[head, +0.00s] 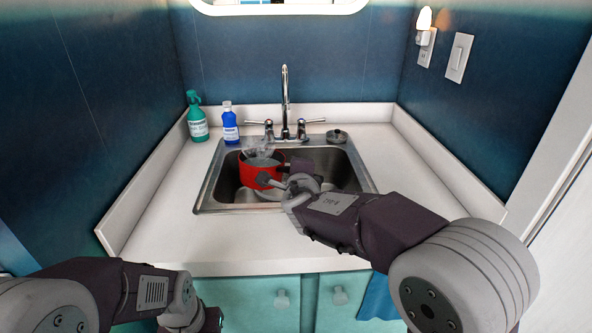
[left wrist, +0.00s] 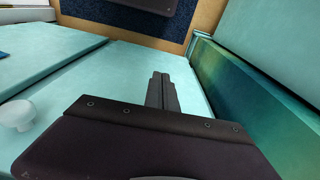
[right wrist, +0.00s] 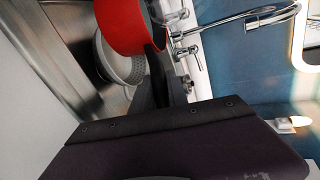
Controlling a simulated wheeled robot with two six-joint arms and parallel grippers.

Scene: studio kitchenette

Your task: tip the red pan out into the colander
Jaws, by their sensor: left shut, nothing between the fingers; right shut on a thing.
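The red pan (head: 257,174) is over the left part of the sink in the head view, and it also shows at the top of the right wrist view (right wrist: 126,22). My right gripper (head: 285,184) is shut on the pan's dark handle. Something clear and greyish shows at the pan's top; I cannot tell what it is. The grey-white colander (right wrist: 124,68) is below the pan in the sink, mostly hidden by the pan and my right arm in the head view. My left gripper (left wrist: 161,90) is shut and empty, low in front of the teal cabinets.
The steel sink (head: 205,196) has a faucet (head: 285,110) behind it. A green spray bottle (head: 197,120) and a blue bottle (head: 230,125) stand at the back left. A sink strainer (head: 337,136) lies at the back right. The white counter is clear on both sides.

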